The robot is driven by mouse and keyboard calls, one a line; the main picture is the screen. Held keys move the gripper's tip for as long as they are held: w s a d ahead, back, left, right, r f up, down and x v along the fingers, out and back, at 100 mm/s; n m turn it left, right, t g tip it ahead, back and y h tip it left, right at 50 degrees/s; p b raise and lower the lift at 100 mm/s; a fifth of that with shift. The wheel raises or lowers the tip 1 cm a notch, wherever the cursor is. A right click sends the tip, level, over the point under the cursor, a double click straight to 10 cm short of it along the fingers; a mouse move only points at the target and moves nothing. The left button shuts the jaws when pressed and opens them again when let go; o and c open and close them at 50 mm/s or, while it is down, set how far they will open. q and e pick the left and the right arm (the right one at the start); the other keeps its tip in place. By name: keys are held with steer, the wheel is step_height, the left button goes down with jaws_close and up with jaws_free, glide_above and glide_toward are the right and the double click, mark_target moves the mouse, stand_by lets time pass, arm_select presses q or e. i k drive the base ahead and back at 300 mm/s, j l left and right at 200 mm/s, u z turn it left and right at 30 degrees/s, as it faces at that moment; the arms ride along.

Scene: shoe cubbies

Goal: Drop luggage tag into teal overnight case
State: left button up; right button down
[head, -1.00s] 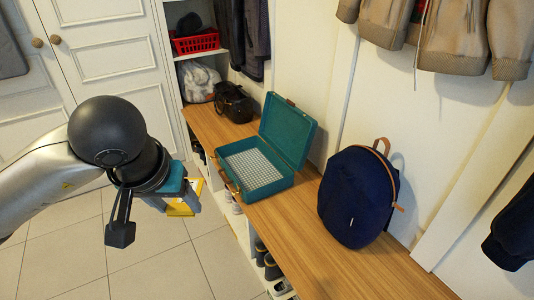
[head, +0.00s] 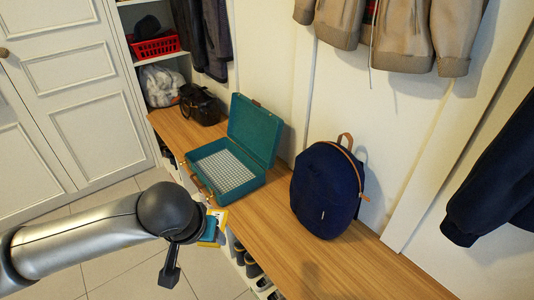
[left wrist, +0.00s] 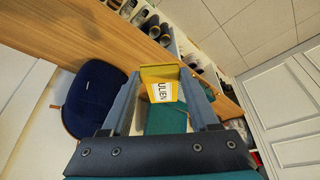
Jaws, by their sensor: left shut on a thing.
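The yellow luggage tag (left wrist: 160,82), with a white name label, is between the fingers of my left gripper (left wrist: 163,96) in the left wrist view. The gripper is shut on it. In the head view the tag's yellow edge (head: 220,216) shows at my left gripper (head: 212,228), partly hidden by the wrist. The teal overnight case (head: 251,136) stands open on the bench, its lid raised at the back and a checked lining inside. My right gripper is not in view.
A navy backpack (head: 326,190) stands on the wooden bench (head: 290,258) right of the case. A black bag (head: 199,104) sits left of it. Shoes fill the cubbies below. Jackets (head: 400,35) hang above. The front right bench is clear.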

mark_target(218, 172)
steer(key=i+j+z, duration=0.15)
steer(key=j+z, duration=0.3)
steer(key=i+j+z, duration=0.15)
steer(key=j+z, duration=0.85)
steer(key=j, duration=1.5)
